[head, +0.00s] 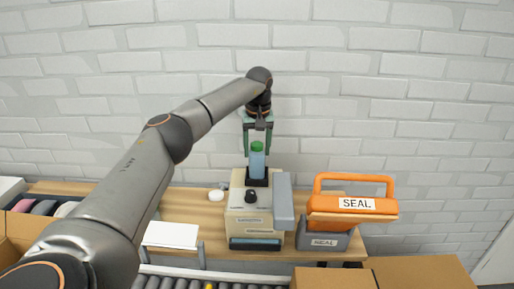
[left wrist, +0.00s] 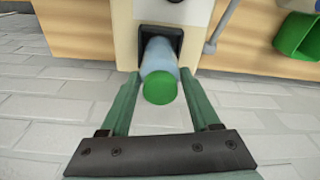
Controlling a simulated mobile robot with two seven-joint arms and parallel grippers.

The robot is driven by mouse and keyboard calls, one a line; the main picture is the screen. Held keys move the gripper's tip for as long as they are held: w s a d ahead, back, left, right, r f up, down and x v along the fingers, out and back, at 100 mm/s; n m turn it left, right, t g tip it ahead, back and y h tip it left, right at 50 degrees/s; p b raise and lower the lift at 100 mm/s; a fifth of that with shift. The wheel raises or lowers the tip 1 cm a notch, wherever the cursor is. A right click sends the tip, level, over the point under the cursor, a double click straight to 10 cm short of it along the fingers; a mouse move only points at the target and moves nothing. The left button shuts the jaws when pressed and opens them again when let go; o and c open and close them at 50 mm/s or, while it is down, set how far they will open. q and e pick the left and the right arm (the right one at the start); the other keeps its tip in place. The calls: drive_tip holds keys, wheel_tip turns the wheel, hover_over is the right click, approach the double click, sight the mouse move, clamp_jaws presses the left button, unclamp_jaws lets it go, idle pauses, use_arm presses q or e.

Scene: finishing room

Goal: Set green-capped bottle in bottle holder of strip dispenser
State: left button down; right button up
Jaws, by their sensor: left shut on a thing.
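The green-capped bottle (head: 257,160) is pale blue and stands upright at the black bottle holder (head: 258,180) on top of the cream strip dispenser (head: 250,213). In the left wrist view, the bottle's green cap (left wrist: 160,88) faces me, and the far end of its body meets the dark square opening of the holder (left wrist: 175,40). The bottle's base is hidden, so I cannot tell how deep it sits. My left gripper (head: 257,150) comes down from above with its green fingers on either side of the bottle, shut on it. My right gripper is not in view.
An orange-handled sealer (head: 352,205) marked SEAL stands right of the dispenser. A white pad (head: 171,235) and a small white round thing (head: 216,195) lie to the left. A roller conveyor (head: 180,283) and cardboard boxes (head: 335,278) are in front; a brick wall stands behind.

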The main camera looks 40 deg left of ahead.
use_arm(q)
drive_tip(key=shift+c, duration=0.2)
unclamp_jaws()
drive_tip(key=shift+o, duration=0.2)
drive_tip(key=shift+r, duration=0.2)
idle(0.4)
drive_tip(key=shift+r, duration=0.95)
drive_tip(key=shift+r, duration=0.1)
drive_tip(key=shift+r, duration=2.9)
drive_tip(key=shift+s, duration=0.1)
